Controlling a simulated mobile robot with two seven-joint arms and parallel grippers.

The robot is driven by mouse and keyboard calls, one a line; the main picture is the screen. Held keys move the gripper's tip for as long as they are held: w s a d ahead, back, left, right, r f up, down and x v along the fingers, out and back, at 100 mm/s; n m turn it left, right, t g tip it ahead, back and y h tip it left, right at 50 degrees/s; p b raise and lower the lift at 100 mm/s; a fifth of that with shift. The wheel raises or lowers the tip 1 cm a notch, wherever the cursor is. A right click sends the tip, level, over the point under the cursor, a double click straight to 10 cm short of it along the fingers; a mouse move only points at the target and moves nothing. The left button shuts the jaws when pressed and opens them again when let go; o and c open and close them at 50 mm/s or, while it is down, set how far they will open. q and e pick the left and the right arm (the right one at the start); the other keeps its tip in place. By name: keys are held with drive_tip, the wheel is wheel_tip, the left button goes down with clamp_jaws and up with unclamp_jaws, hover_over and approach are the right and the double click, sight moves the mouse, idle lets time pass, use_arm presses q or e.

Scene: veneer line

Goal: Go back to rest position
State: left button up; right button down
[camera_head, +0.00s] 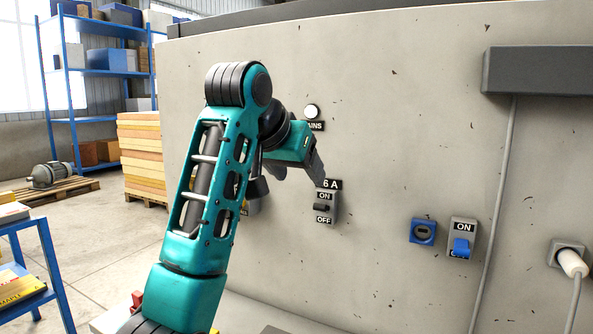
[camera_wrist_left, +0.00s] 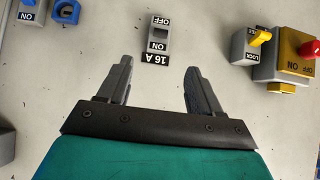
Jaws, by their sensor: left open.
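My left gripper (camera_head: 294,172) is in front of the grey panel (camera_head: 400,110), beside the breaker switch (camera_head: 324,206) with ON and OFF labels. In the left wrist view my left gripper (camera_wrist_left: 158,80) is open, with nothing between its fingers. The breaker (camera_wrist_left: 159,34), labelled 16 A, shows upside down just beyond the fingertips, apart from them. In the head view my left arm hides part of the panel and its label. My right gripper is in neither view.
A white lamp (camera_head: 312,111), a blue socket (camera_head: 423,232), a blue ON switch (camera_head: 462,240) and a plugged cable (camera_head: 570,261) are on the panel. The wrist view shows a yellow lock switch (camera_wrist_left: 258,38) and a red knob (camera_wrist_left: 310,49). A blue table (camera_head: 42,251) stands left.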

use_arm(q)
drive_tip(key=shift+f, duration=0.1)
drive_tip(key=s+a+f+n+g+y, duration=0.1)
drive_tip(key=s+a+f, duration=0.2)
drive_tip(key=f, duration=0.7)
drive_tip(key=s+a+f+n+g, duration=0.1)
drive_tip(key=s+a+f, duration=0.25)
drive_tip(key=f, duration=0.65)
drive_tip(key=s+a+f+y, duration=0.1)
drive_tip(key=s+a+f, duration=0.2)
drive_tip(key=f, duration=0.7)
drive_tip(key=s+a+f+g+y, duration=0.15)
drive_tip(key=s+f, duration=0.25)
drive_tip(key=s, duration=0.5)
drive_tip(key=s+a+f+g, duration=0.1)
drive_tip(key=s+a+f, duration=0.25)
drive_tip(key=s, duration=0.45)
drive_tip(key=s+a+f+g, duration=0.1)
drive_tip(key=s+a+f, duration=0.1)
drive_tip(key=s+f, duration=0.5)
drive_tip(key=w+d+f+t+h, duration=0.2)
drive_tip(key=w+d+f+t, duration=0.1)
drive_tip(key=w+f+t, duration=0.2)
drive_tip(key=shift+f+t, duration=0.5)
drive_tip(key=shift+t, duration=0.65)
